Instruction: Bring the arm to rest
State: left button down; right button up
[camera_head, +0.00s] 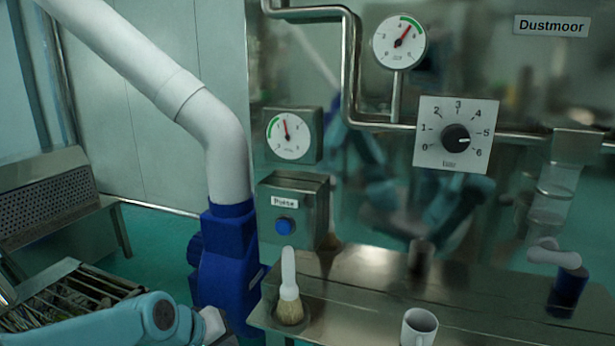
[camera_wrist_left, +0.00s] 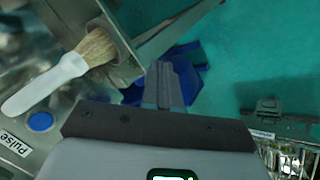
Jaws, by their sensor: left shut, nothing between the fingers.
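My left arm comes in low at the left of the head view, in front of the blue machine base. My left gripper (camera_wrist_left: 165,70) shows in the wrist view with its fingers together and nothing between them. It is apart from the brush and the Pulse button. In the head view only part of its wrist end shows at the bottom edge. My right arm is not in either view, apart from blurred teal shapes reflected in the steel panel.
The Pulse box has a blue button (camera_head: 285,226). A dial (camera_head: 456,138) points near 5. A slatted crate (camera_head: 75,295) lies at left. A blue machine base (camera_head: 222,270) stands behind my arm.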

pick_arm(q)
jog(key=s+d+f+m+g, duration=0.1)
jog(key=s+f, duration=0.1)
jog(key=f, duration=0.6)
jog(key=s+f+g, duration=0.1)
jog(key=s+f, duration=0.2)
jog(key=f, duration=0.4)
jog(key=s+d+f+m+g, duration=0.1)
jog(key=s+f+g, duration=0.1)
jog(key=s+f, duration=0.7)
jog(key=s+d+f+m+g, duration=0.1)
jog(key=s+f, duration=0.8)
jog(key=s, duration=0.3)
jog(key=shift+s+d+g, duration=0.25)
jog(key=shift+g, duration=0.15)
jog(key=shift+w, duration=0.1)
dwell(0.6)
